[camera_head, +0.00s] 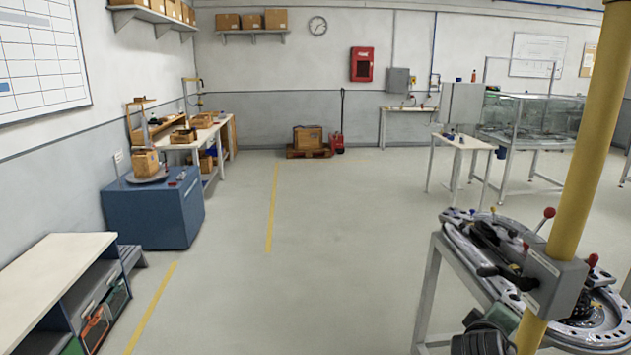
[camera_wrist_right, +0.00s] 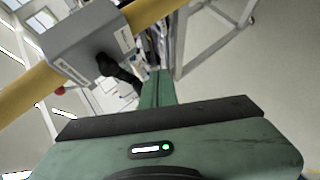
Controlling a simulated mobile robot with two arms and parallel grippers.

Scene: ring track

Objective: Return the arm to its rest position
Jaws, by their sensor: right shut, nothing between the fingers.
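My right gripper (camera_wrist_right: 159,74) shows in the right wrist view, with its green body and black strip across the bottom. Its two green fingers lie together, shut, with nothing between them. Just left of the fingers, a black lever handle (camera_wrist_right: 118,72) sticks out of a grey box (camera_wrist_right: 88,42) on a yellow pole (camera_wrist_right: 150,14). The fingers appear apart from the handle, but the gap's depth is hard to judge. In the head view the same grey box (camera_head: 556,278) sits on the yellow pole (camera_head: 579,130) at the right. My left gripper is in neither view.
A ring track (camera_head: 460,232) with red-knobbed levers lies on a stand beside the pole. A blue cabinet (camera_head: 158,212) and a low shelf unit (camera_head: 62,270) stand at the left. A pallet (camera_head: 309,153) is at the back. The middle floor is clear.

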